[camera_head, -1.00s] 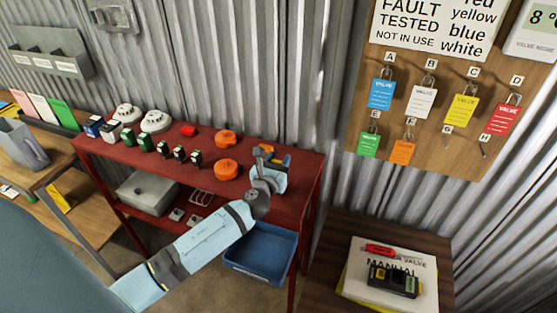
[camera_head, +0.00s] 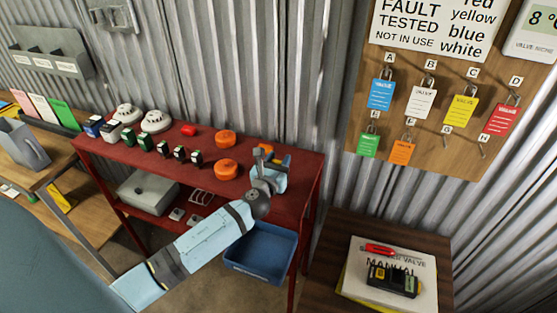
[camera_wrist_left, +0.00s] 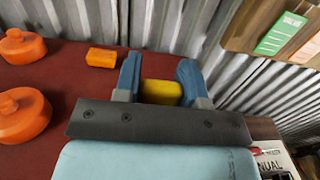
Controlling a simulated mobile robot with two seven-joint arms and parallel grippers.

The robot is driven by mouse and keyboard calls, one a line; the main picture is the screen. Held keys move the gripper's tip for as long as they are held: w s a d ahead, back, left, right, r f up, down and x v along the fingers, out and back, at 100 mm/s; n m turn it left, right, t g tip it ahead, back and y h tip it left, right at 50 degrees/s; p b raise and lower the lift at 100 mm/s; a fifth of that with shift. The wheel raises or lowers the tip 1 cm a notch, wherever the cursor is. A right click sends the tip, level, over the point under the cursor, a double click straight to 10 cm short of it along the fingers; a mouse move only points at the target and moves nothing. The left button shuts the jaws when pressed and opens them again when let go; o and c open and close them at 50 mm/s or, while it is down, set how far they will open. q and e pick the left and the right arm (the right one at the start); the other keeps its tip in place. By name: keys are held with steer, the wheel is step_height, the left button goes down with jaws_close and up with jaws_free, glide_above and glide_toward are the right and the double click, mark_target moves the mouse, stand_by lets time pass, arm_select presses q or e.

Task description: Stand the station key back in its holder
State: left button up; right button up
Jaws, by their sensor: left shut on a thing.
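My left gripper (camera_head: 274,168) is over the right end of the red bench (camera_head: 296,185). In the left wrist view its two blue fingers (camera_wrist_left: 160,85) are shut on a yellow block-like thing (camera_wrist_left: 161,92). Only its near face shows between the fingers, so I cannot tell whether it is the station key or how far down it reaches. In the head view the gripper mostly hides it. I cannot make out the key's holder. My right gripper is not in view.
Orange round pieces (camera_head: 225,168) and a small orange block (camera_wrist_left: 101,57) sit left of the gripper. A blue bin (camera_head: 262,252) is below the bench. A tag board (camera_head: 440,140) hangs at right above a dark table (camera_head: 335,225). Corrugated wall stands behind.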

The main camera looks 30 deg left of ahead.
arm_select(q)
steer(key=shift+f+b, duration=1.4)
steer(key=shift+f, duration=0.3)
steer(key=o, duration=1.1)
steer(key=shift+c, duration=0.2)
steer(key=b+v, duration=0.2)
steer(key=v, duration=1.2)
steer(key=shift+a, duration=0.1)
